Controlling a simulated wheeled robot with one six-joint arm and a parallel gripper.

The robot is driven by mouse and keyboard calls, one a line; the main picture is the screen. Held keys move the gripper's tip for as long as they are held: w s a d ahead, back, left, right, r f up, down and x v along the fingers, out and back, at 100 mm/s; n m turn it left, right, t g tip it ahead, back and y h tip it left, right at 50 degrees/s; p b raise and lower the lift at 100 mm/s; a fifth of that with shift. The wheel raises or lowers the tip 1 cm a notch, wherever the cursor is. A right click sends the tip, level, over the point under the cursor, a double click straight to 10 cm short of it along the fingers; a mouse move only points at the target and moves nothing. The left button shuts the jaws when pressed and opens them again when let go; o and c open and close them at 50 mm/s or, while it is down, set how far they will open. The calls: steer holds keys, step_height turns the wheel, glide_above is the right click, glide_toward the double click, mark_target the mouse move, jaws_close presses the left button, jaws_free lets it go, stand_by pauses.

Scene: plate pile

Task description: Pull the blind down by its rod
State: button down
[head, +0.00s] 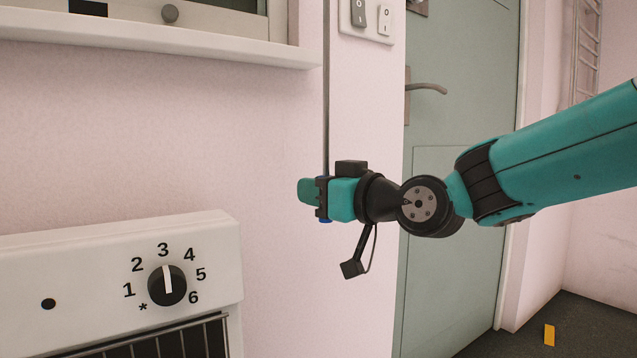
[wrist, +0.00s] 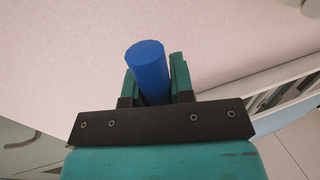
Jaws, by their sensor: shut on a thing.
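The blind's rod (head: 326,90) is a thin grey bar that hangs down along the pink wall in the head view. Its lower end has a blue grip, of which a small part shows below my gripper (head: 312,196). In the wrist view the blue grip (wrist: 148,66) stands between the two green fingers of my gripper (wrist: 152,88), which is shut on it. The blind itself is not clearly in view; only the lower part of the window (head: 170,14) shows at the top left.
A white window sill (head: 150,42) juts out at the upper left. Below it stands a white heater (head: 70,270) with a numbered dial (head: 167,285). Light switches (head: 367,18) are above my gripper. A green door (head: 460,110) with a handle (head: 427,88) is behind my arm. A yellow piece (head: 549,334) lies on the floor.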

steer(key=shift+w+d+f+b, duration=0.15)
steer(key=shift+f+b, duration=0.35)
steer(key=shift+f, duration=0.8)
steer(key=c, duration=1)
jaws_free()
steer(key=shift+s+d+r, duration=0.2)
steer(key=shift+s+d, duration=0.15)
steer(key=shift+s, duration=0.05)
steer(key=p+v, duration=0.1)
steer(key=v, duration=1.5)
steer(key=shift+s+d+f, duration=0.1)
steer(key=shift+s, duration=0.05)
